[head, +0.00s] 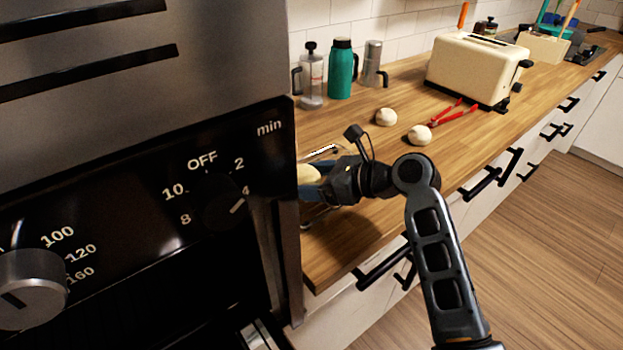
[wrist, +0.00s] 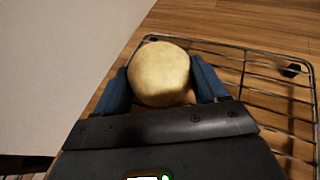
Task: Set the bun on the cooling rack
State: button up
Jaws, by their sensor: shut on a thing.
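A round pale bun (wrist: 160,74) is between the two blue fingers of my gripper (wrist: 162,88) in the wrist view. The fingers are shut on it from both sides. In the head view the bun (head: 308,173) shows partly beside my gripper (head: 312,182), at the oven's right edge, which hides the rest. The wire cooling rack (wrist: 250,75) lies on the wooden counter below and to the right of the bun in the wrist view. Whether the bun touches the rack cannot be told. In the head view only a bit of the rack (head: 322,153) shows.
The oven (head: 150,150) stands close on the left. Two more pale buns (head: 386,117) (head: 419,135) lie on the counter near red tongs (head: 452,112). A French press (head: 311,80), green flask (head: 341,70), moka pot (head: 374,66) and toaster (head: 470,68) stand behind.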

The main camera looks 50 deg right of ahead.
jog(key=o, duration=1)
jog(key=shift+o, duration=0.2)
jog(key=shift+s+r, duration=0.1)
jog(key=shift+s, duration=0.05)
jog(key=v, duration=1.1)
jog(key=shift+s+d+r, duration=0.1)
jog(key=shift+s+r, duration=0.1)
jog(key=shift+s, duration=0.1)
